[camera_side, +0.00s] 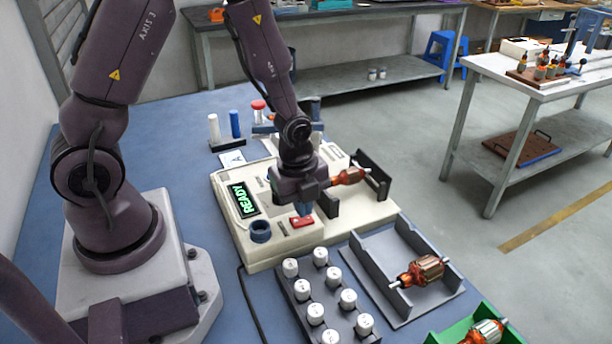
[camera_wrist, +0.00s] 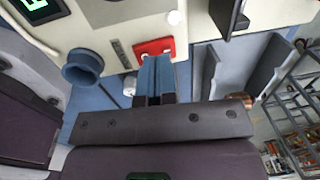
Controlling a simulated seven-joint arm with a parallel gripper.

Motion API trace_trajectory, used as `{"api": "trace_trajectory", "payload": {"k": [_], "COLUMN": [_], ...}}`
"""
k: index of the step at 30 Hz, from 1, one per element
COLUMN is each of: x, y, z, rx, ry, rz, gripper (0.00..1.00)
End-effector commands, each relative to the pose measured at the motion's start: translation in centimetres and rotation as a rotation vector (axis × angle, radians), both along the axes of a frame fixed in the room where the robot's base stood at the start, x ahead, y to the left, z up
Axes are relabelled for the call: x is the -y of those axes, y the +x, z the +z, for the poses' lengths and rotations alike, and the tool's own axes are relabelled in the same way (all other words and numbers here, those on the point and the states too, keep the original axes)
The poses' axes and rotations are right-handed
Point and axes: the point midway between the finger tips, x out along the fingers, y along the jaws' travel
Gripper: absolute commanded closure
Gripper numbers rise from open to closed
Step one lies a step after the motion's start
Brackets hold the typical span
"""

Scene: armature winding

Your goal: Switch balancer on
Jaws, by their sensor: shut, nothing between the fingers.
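The balancer (camera_side: 280,246) is a cream machine on the blue bench, with a dark display (camera_side: 244,199) showing READY in green. Its red switch (camera_side: 302,221) sits on the front top face and also shows in the wrist view (camera_wrist: 151,45). My gripper (camera_side: 305,211) is shut and empty, its blue fingers pointing down at the switch. In the wrist view the fingertips (camera_wrist: 156,58) overlap the lower edge of the red switch; I cannot tell whether they touch it. An armature (camera_side: 348,177) with copper winding lies across the balancer's dark supports, partly hidden by my wrist.
A blue cup-like part (camera_side: 260,231) stands on the balancer, left of the switch. In front are a rack of white-capped cylinders (camera_side: 308,296), a grey tray (camera_side: 372,259) with an armature (camera_side: 421,271), and a green tray (camera_side: 447,338) with another armature.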

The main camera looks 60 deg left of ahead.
Motion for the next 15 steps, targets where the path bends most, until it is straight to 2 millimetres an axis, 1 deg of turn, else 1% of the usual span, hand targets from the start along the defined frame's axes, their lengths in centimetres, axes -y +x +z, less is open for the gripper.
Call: {"api": "trace_trajectory", "payload": {"k": [5, 9, 12, 15], "x": [-0.1, -0.1, -0.1, -0.1], "y": [0.6, 1.0, 1.2, 1.4], "z": [3.4, 6.8, 9.0, 10.8], "rx": [0.011, 0.012, 0.010, 0.008], "ry": [0.002, 0.003, 0.003, 0.002], "rz": [0.003, 0.003, 0.003, 0.002], "gripper": [1.00, 1.00, 1.00, 1.00]}}
